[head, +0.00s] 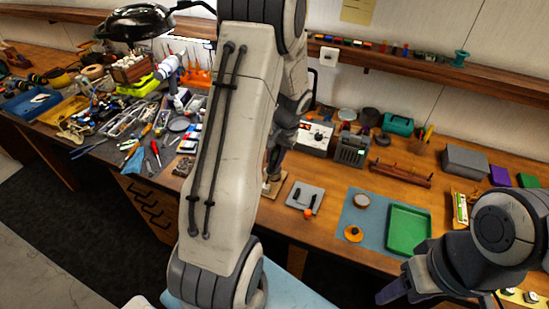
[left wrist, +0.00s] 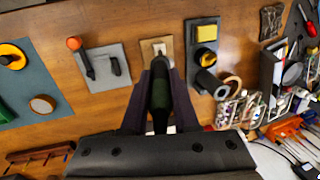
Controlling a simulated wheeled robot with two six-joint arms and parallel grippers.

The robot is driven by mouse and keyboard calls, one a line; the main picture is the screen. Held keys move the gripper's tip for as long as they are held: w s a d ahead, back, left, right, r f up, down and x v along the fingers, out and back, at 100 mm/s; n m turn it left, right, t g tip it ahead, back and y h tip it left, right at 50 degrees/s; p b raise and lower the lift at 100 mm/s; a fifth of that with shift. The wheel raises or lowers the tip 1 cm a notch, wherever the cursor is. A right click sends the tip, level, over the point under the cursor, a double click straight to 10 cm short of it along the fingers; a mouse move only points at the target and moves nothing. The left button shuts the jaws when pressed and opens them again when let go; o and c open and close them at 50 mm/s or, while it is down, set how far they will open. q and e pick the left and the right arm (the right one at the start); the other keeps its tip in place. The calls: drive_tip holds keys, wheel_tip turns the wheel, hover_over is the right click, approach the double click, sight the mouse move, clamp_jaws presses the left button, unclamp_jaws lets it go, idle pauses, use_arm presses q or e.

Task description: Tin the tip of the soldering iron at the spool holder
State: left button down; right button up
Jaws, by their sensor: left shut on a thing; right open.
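My left gripper (left wrist: 158,100) is shut on the dark green handle of the soldering iron (left wrist: 160,88). The iron points away from the wrist, toward a small tan wooden base (left wrist: 147,46) with a pale metal piece on it, probably the spool holder. The tip overlaps that piece in the left wrist view; I cannot tell whether they touch. In the head view my left gripper (head: 275,160) is mostly hidden behind my arm, above the same tan base (head: 279,185). My right gripper (head: 394,288) is open and empty at the bench's front, lower right.
Beside the base lie a grey plate (left wrist: 103,66) with an orange-knobbed tool and a dark stand with a yellow sponge (left wrist: 206,32). A green tray (head: 408,230) sits on a blue mat (head: 358,212) to the right. Tools and parts crowd the bench's left.

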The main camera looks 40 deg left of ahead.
use_arm(q)
drive_tip(key=shift+r, duration=0.1)
idle(0.5)
drive_tip(key=shift+a+p+v, duration=0.2)
drive_tip(key=shift+p+v, duration=0.6)
drive_tip(key=shift+v, duration=0.15)
drive_tip(key=shift+a+p+v, duration=0.25)
drive_tip(key=shift+p+v, duration=0.6)
drive_tip(key=shift+v, duration=0.15)
drive_tip(key=shift+a+p+v, duration=0.2)
drive_tip(key=shift+p+v, duration=0.6)
drive_tip(key=shift+v, duration=0.15)
drive_tip(key=shift+s+r, duration=0.15)
drive_tip(key=shift+s, duration=0.1)
